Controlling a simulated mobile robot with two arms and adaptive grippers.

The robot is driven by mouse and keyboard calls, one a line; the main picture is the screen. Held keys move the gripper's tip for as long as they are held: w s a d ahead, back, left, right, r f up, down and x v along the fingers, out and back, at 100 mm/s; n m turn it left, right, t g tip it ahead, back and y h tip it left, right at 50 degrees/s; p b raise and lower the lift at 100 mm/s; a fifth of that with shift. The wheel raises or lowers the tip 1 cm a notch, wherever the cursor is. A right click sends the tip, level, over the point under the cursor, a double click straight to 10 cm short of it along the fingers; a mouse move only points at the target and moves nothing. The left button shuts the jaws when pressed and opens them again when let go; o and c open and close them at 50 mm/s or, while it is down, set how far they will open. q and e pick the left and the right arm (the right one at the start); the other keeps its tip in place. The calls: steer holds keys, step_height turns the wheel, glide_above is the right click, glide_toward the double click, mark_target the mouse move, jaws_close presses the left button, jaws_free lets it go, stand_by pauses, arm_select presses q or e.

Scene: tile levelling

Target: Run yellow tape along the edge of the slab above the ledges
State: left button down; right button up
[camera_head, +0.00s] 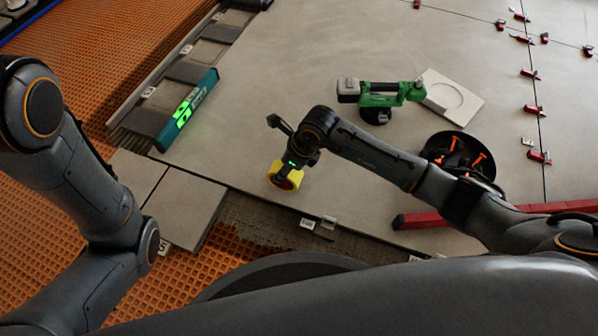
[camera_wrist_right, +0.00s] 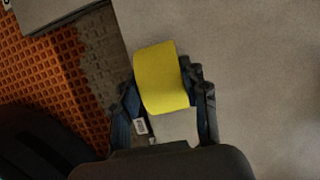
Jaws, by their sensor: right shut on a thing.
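A roll of yellow tape (camera_head: 284,176) is in my right gripper (camera_head: 287,168), over the lower left part of the large grey slab (camera_head: 290,75). In the right wrist view, the yellow roll (camera_wrist_right: 161,78) sits between the two dark fingers of my right gripper (camera_wrist_right: 165,95), which are shut on it. I cannot tell whether the roll touches the slab. No laid strip of tape shows. Dark flat pieces (camera_head: 190,72), possibly the ledges, lie along the slab's left edge. My left arm comes in from the left, but its gripper is out of view.
A green-lit level (camera_head: 187,110) lies at the slab's left edge. A green tool (camera_head: 382,97), a pale square piece (camera_head: 452,98) and a black round tray (camera_head: 458,156) stand on the slab. A red bar (camera_head: 430,219) lies lower right. Orange matting (camera_head: 105,50) is at left.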

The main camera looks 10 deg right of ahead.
steer(key=w+a, duration=0.1)
steer(key=w+a+b, duration=0.1)
steer(key=a, duration=0.1)
steer(key=w+a+b, duration=0.1)
steer(key=shift+w+a+f, duration=0.1)
steer(key=shift+a+f, duration=0.1)
steer(key=shift+a, duration=0.15)
steer(key=shift+w+a+r, duration=0.1)
steer(key=shift+w+a, duration=0.3)
steer(key=shift+a, duration=0.2)
steer(key=shift+f+b, duration=0.55)
steer(key=shift+f, duration=0.05)
